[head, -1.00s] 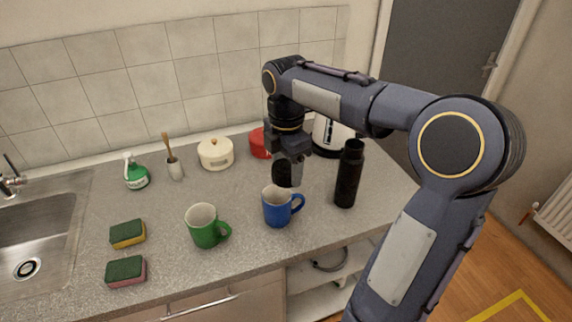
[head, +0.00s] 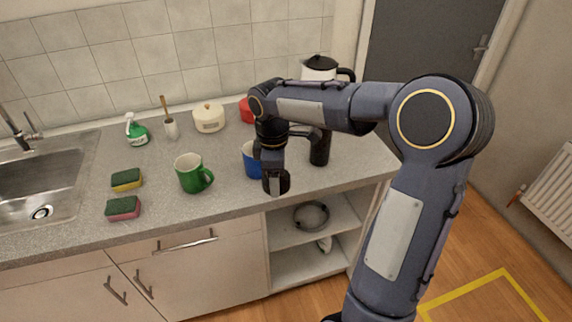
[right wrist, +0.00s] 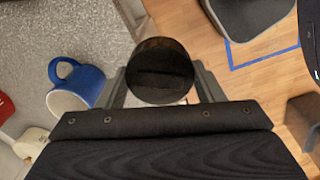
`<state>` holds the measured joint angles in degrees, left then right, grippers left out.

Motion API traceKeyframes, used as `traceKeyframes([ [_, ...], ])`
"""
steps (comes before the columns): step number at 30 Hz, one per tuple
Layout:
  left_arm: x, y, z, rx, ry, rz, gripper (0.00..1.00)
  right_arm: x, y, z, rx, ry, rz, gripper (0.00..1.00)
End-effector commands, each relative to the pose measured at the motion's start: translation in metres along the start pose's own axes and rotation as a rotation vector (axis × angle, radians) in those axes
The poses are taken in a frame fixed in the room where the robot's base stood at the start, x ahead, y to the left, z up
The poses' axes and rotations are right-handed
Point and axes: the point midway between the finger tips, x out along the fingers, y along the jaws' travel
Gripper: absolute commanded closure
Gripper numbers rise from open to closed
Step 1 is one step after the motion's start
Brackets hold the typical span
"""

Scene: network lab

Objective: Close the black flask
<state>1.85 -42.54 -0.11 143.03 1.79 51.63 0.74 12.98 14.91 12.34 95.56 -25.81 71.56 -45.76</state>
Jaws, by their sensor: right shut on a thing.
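The black flask (head: 320,151) stands upright on the counter in the head view, right of the blue mug. My right arm hides its top. My right gripper (head: 275,181) is shut on a round black lid (head: 281,186), left of the flask and near the counter's front edge. In the right wrist view the lid (right wrist: 160,72) sits between the two fingers, its round face towards the camera. The flask cannot be made out in that view. My left gripper is not in view.
The blue mug (head: 250,162) is close behind the right gripper, partly hidden. A green mug (head: 191,175), two sponges (head: 124,207) and a sink (head: 40,190) lie left. A white kettle (head: 318,72), cream pot (head: 208,120) and red pot (head: 245,110) stand behind. Open shelves (head: 300,255) are below.

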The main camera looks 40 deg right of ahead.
Motion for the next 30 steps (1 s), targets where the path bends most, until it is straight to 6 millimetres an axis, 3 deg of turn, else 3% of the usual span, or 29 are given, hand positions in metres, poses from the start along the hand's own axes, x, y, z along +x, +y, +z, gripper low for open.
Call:
traceKeyframes([
  [8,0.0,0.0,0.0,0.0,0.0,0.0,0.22,0.048,-0.014,-0.037,0.351,-0.004,-0.002,0.64],
  [16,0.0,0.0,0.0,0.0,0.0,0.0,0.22,0.101,-0.042,-0.076,0.789,0.007,-0.011,0.64],
  [21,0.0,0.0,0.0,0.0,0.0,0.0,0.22,0.113,-0.051,-0.085,0.913,0.013,-0.017,0.64],
  [30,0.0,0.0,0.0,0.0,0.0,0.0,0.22,0.114,-0.051,-0.086,0.934,0.014,-0.017,0.64],
])
